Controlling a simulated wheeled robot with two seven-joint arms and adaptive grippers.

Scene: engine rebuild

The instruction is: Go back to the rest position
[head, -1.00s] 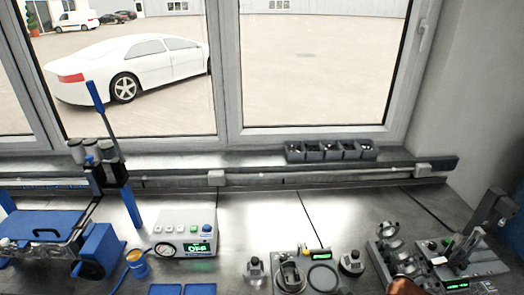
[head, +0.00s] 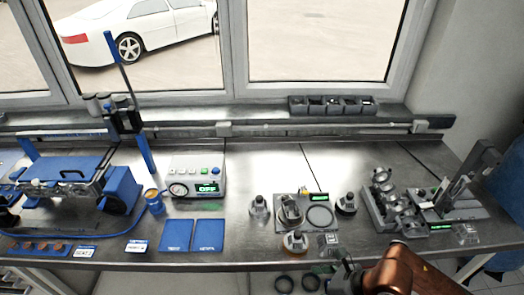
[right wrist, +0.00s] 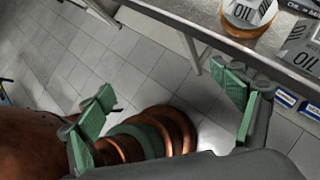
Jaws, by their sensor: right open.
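My right gripper (head: 335,268) is at the front edge of the workbench in the head view, at the end of my copper-coloured arm. The workbench (head: 250,170) edge shows at the top right of that view, apart from the fingers. My left gripper is in neither current view.
A round oil container (head: 294,243) and an oil box (head: 328,244) stand at the bench's front edge, near my right gripper. Blue mats (head: 192,235) lie left of them. A grey parts fixture (head: 400,212) stands to the right. Tiled floor (right wrist: 110,45) is open below.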

